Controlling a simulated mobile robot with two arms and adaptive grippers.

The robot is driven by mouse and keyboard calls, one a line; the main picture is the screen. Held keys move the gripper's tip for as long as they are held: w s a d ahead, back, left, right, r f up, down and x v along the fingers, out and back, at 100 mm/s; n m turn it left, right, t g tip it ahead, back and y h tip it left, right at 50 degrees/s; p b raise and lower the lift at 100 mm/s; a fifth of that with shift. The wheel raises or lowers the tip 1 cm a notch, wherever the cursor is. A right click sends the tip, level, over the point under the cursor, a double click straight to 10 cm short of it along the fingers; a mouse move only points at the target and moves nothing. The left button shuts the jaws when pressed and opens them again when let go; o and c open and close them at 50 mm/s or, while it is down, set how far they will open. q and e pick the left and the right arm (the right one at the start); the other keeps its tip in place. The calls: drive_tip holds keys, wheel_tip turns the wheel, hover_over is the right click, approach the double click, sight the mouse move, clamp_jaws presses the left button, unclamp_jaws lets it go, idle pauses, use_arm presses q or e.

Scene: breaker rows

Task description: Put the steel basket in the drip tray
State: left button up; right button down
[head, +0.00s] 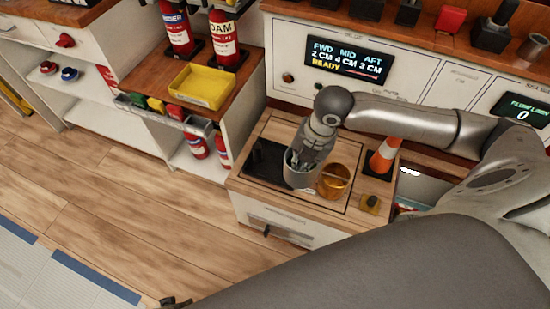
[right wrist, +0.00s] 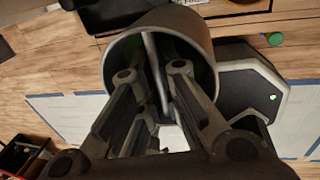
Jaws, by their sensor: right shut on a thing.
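The steel basket (head: 301,174) is a grey cylinder with a bar across its open top. It is at the top of the small wooden cabinet, and I cannot tell whether it touches the surface. My right gripper (head: 298,160) points down into it and is shut on its bar. The right wrist view shows the basket (right wrist: 160,55) with the fingers (right wrist: 158,92) on either side of the bar. A yellow open tray (head: 203,86), apparently the drip tray, lies empty on the wooden counter at upper left. A dark tip of what looks like my left gripper (head: 175,302) shows at the bottom edge.
A copper basket (head: 335,181) stands close right of the steel basket. A black tray (head: 262,167) lies left of it. An orange cone (head: 384,155) is further right. Fire extinguishers (head: 223,40) stand behind the yellow tray. The floor (head: 110,205) at left is clear.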

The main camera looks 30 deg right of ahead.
drive_tip(key=w+f+b, duration=0.1)
drive_tip(key=w+f, duration=0.3)
drive_tip(key=w+f+b, duration=0.2)
drive_tip(key=w+f, duration=0.2)
drive_tip(key=w+a+f+b, duration=0.1)
drive_tip(key=w+f, duration=0.3)
drive_tip(key=shift+w+a+b, duration=0.1)
drive_tip(key=shift+w+b, duration=0.15)
drive_tip(key=shift+b, duration=0.1)
use_arm(q)
wheel_tip(320, 180, up, 17)
drive_tip(key=w+t, duration=0.1)
drive_tip(key=w, duration=0.1)
drive_tip(key=shift+w, duration=0.15)
use_arm(e)
drive_tip(key=shift+f, duration=0.2)
drive_tip(key=c, duration=2.1)
unclamp_jaws()
drive_tip(key=shift+f, duration=0.1)
drive_tip(key=o, duration=0.5)
drive_tip(key=shift+c, duration=0.2)
